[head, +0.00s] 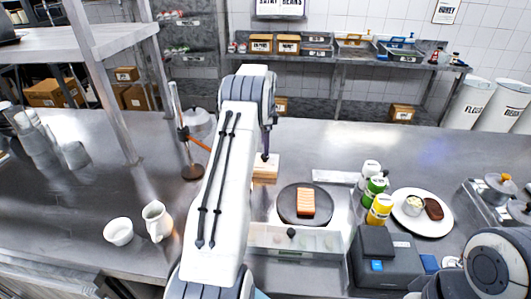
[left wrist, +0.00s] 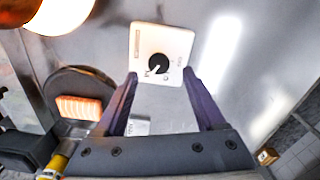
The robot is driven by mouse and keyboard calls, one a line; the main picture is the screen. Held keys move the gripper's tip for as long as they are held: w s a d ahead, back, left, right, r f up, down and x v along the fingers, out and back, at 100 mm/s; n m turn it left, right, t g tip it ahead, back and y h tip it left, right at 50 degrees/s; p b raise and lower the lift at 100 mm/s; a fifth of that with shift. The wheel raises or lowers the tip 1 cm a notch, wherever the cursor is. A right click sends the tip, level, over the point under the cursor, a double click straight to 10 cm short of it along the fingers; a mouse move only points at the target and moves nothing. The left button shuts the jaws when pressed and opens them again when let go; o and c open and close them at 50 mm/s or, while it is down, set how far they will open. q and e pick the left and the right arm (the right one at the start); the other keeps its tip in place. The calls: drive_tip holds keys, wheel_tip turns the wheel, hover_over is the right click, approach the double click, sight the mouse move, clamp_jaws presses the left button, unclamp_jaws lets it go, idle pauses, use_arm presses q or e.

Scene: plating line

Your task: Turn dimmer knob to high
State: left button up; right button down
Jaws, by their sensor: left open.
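The dimmer is a pale box (left wrist: 142,38) with a round black knob (left wrist: 159,64) on its face. A white mark on the knob points to the lower left in the left wrist view; the small lettering around it is too small to read. In the head view the box (head: 265,172) stands on the steel counter, partly hidden by my left arm. My left gripper (left wrist: 159,74) is open, with its two dark fingers apart on either side of the knob's lower side and no clear contact. It also shows in the head view (head: 266,156) just above the box. My right gripper is out of view.
A dark round plate (head: 285,208) with an orange-striped piece of food (head: 306,202) is right of the box. Bottles (head: 378,210), a white plate (head: 440,222) and a dark machine (head: 385,262) are farther right. A lamp stand (head: 192,172) is left. A glowing lamp (left wrist: 60,14) is near the gripper.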

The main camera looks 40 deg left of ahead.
use_arm(q)
wheel_tip(320, 180, up, 7)
drive_tip(key=shift+f+b, duration=0.2)
drive_tip(key=shift+b, duration=0.15)
idle(0.3)
drive_tip(key=s+d+r, duration=0.2)
drive_tip(key=d, duration=0.9)
drive_tip(key=s+d+r, duration=0.2)
drive_tip(key=d, duration=0.8)
drive_tip(key=s+d+r, duration=0.3)
drive_tip(key=d, duration=0.8)
drive_tip(key=s+d, duration=1)
drive_tip(key=s, duration=0.4)
drive_tip(key=s+f, duration=0.2)
drive_tip(key=s, duration=0.5)
drive_tip(key=s+d+f+n+h, duration=0.1)
drive_tip(key=s+f, duration=0.1)
drive_tip(key=s, duration=0.5)
drive_tip(key=shift+s+f, duration=0.3)
drive_tip(key=shift+s, duration=0.1)
